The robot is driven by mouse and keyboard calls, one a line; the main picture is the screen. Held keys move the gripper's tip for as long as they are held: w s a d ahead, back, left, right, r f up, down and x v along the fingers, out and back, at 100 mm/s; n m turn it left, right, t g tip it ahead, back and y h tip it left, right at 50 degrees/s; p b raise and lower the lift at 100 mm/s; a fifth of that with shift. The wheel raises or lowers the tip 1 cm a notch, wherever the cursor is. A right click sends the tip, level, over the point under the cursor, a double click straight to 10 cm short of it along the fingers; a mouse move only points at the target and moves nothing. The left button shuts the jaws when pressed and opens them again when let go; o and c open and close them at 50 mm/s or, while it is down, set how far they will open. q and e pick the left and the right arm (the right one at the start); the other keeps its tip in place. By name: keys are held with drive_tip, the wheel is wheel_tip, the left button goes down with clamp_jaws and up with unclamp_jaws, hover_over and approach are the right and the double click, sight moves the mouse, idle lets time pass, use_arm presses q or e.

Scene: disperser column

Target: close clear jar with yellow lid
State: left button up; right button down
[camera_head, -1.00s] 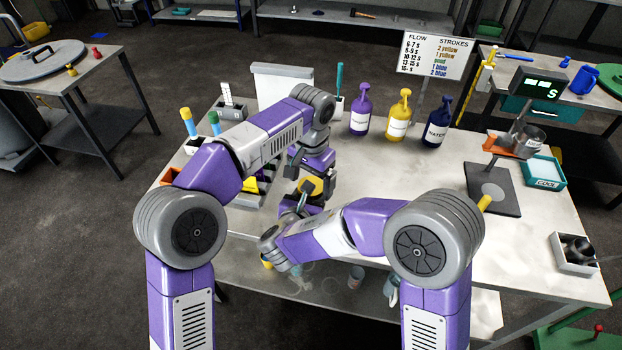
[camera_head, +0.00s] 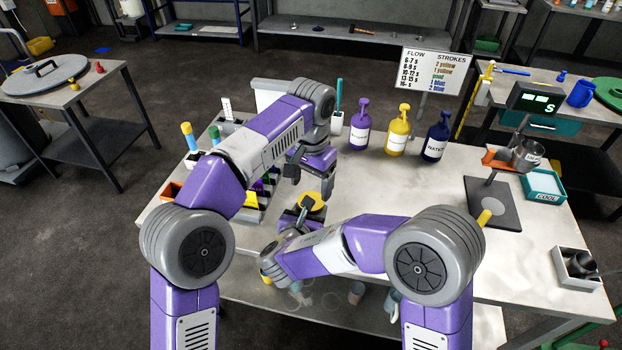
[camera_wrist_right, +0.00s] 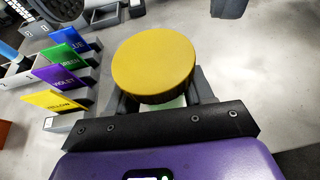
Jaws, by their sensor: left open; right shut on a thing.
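The yellow lid (camera_head: 314,201) sits on top of the clear jar, and it fills the middle of the right wrist view (camera_wrist_right: 154,66). Only a pale greenish strip of the jar (camera_wrist_right: 176,103) shows under the lid; the rest is hidden. The lid looks level, but I cannot tell how tight it is. My right gripper (camera_head: 303,212) is shut on the jar, with its dark fingers on either side below the lid (camera_wrist_right: 162,98). My left gripper (camera_head: 310,180) is open and empty just above the lid, apart from it.
Purple (camera_head: 360,127), yellow (camera_head: 397,133) and navy (camera_head: 435,140) pump bottles stand at the back of the table. Coloured labelled dividers (camera_wrist_right: 62,80) stand left of the jar. A scale with a metal cup (camera_head: 526,157) is at right. The table's middle right is clear.

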use_arm(q)
drive_tip(key=n, duration=1.2)
drive_tip(key=shift+r, duration=0.1)
drive_tip(key=n, duration=0.6)
drive_tip(key=shift+w+r, duration=0.15)
drive_tip(key=shift+r, duration=0.05)
drive_tip(key=n, duration=0.4)
drive_tip(key=shift+r, duration=0.25)
drive_tip(key=n, duration=0.4)
drive_tip(key=shift+r, duration=0.25)
drive_tip(key=n, duration=0.2)
drive_tip(key=r+n, duration=0.1)
drive_tip(key=n, duration=0.2)
drive_tip(key=shift+n, duration=0.3)
drive_tip(key=n, duration=0.2)
drive_tip(key=r+n, duration=0.1)
drive_tip(key=n, duration=0.1)
drive_tip(key=shift+f, duration=0.1)
